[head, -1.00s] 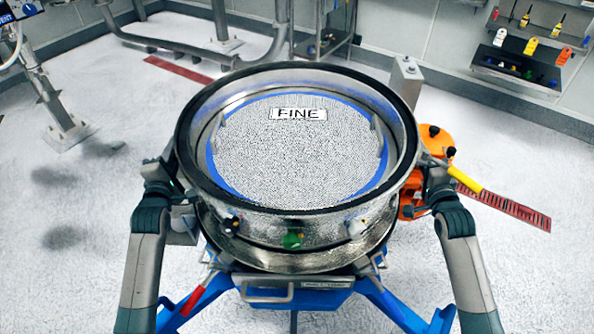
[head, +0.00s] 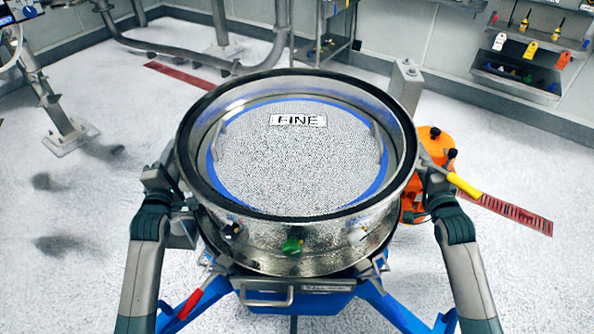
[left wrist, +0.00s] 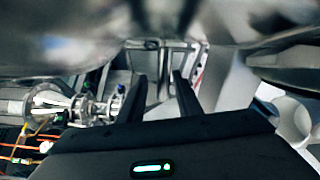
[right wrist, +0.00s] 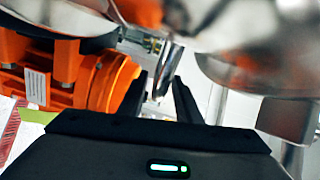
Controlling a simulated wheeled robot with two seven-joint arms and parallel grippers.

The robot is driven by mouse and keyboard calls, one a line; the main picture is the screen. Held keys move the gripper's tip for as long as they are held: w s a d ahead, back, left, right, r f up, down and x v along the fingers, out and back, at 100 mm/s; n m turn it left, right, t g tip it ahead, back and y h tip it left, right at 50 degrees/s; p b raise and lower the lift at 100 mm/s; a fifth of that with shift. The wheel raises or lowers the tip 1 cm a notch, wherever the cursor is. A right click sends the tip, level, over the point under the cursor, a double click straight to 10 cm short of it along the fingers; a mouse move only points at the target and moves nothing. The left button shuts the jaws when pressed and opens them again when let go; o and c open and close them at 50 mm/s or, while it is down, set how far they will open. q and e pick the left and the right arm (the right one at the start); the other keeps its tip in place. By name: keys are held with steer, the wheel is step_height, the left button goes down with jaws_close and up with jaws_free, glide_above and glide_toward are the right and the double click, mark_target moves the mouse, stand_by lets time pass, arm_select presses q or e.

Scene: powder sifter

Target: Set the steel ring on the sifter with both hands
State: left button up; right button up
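The steel ring (head: 350,232) is a wide polished band with a dark top rim, in the middle of the head view. It sits level over the sifter (head: 266,292), around a pale mesh screen (head: 290,165) with a blue edge and a FINE label. I cannot tell whether the ring's lower edge touches the sifter. My left gripper (left wrist: 161,88) is at its left side and my right gripper (right wrist: 160,90) at its right. In both wrist views the fingers stand a little apart with a metal bar between them. Exact finger contact is hard to see.
The sifter stands on blue legs (head: 395,308). An orange unit (head: 432,150) is close behind my right arm, with a yellow handle (head: 462,185) beside it. Steel pipes (head: 180,50) and a wall rack (head: 515,75) are farther back. The floor around is mostly clear.

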arm_select(q)
steer(key=s, duration=1.2)
steer(key=shift+d+r, duration=0.2)
steer(key=shift+d, duration=0.2)
arm_select(e)
steer(key=shift+s, duration=0.2)
steer(key=s, duration=1.1)
steer(key=shift+s+d, duration=0.35)
steer(key=shift+d, duration=0.05)
arm_select(q)
steer(key=shift+s, duration=0.1)
arm_select(e)
steer(key=shift+s, duration=0.1)
